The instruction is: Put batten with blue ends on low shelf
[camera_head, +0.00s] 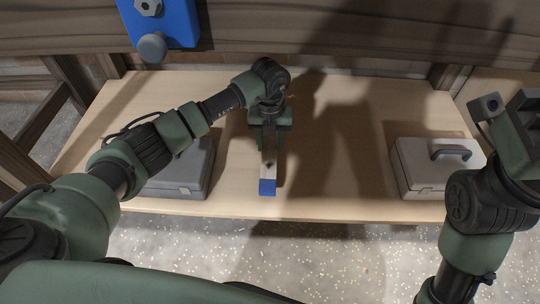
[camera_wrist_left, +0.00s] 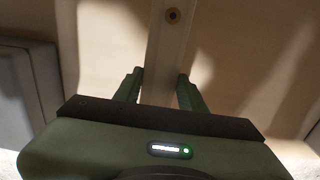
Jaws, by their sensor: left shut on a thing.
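The batten (camera_head: 268,171) is a pale strip with a blue near end (camera_head: 267,187); its far end is hidden under my arm. It points toward the front edge of the low wooden shelf (camera_head: 340,180). I cannot tell whether it rests on the shelf or hangs just above. My left gripper (camera_head: 269,146) is shut on it from above. In the left wrist view the batten (camera_wrist_left: 170,55) runs between the fingers (camera_wrist_left: 160,90) and bears a round dark-centred mark. My right gripper (camera_head: 520,125) is partly cut off at the right edge; its jaws are unclear.
A grey case (camera_head: 183,175) stands left of the batten, partly behind my left arm. A pale case (camera_head: 432,165) with a dark handle stands to the right. Bare shelf lies between batten and pale case. A blue block with metal fittings (camera_head: 165,22) is on the upper wooden level.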

